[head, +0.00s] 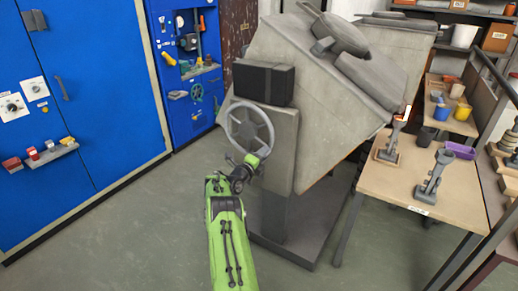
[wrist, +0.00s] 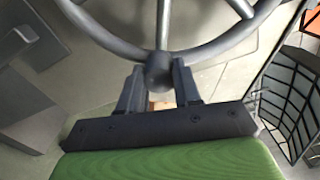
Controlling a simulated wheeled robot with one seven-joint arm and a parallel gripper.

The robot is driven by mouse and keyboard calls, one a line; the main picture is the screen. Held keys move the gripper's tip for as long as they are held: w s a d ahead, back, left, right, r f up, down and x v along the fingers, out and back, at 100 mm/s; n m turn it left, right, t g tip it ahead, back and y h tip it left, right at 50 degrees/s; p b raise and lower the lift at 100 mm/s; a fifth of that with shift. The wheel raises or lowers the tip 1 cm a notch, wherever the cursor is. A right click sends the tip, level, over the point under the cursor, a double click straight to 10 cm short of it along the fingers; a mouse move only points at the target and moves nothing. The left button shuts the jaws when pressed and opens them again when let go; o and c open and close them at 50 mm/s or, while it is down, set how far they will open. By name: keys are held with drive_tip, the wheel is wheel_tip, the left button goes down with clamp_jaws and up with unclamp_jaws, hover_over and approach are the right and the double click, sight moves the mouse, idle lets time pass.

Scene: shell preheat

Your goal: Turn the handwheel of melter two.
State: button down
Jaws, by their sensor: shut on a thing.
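A grey handwheel (head: 250,127) with spokes is mounted on the front of a large tilted grey machine (head: 320,75). I cannot read a label that tells which melter this is. My gripper (head: 249,163) is at the lower rim of the wheel. In the wrist view the handwheel (wrist: 215,45) crosses the top of the picture. There my gripper (wrist: 159,85) has its two fingers on either side of a rounded knob (wrist: 159,70) at the bottom of the rim. The fingers are shut on this knob.
A black box (head: 263,82) sits just above the wheel. Blue cabinets (head: 75,95) with switches stand at the left. A wooden table (head: 415,185) with grey tools, a purple tray (head: 459,150) and cups is at the right. The floor (head: 130,225) at the front left is clear.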

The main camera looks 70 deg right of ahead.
drive_tip(key=shift+w+f, duration=0.1)
drive_tip(key=shift+f, duration=0.05)
idle(0.3)
drive_tip(key=c, duration=0.8)
unclamp_jaws()
drive_tip(key=a+p, duration=0.1)
drive_tip(key=a, duration=0.4)
drive_tip(key=w+a+p, duration=0.1)
drive_tip(key=a, duration=0.4)
drive_tip(key=w+a+p, duration=0.1)
drive_tip(key=a+p, duration=0.1)
drive_tip(key=a, duration=0.3)
drive_tip(key=shift+w+a, duration=0.2)
drive_tip(key=shift+a, duration=0.05)
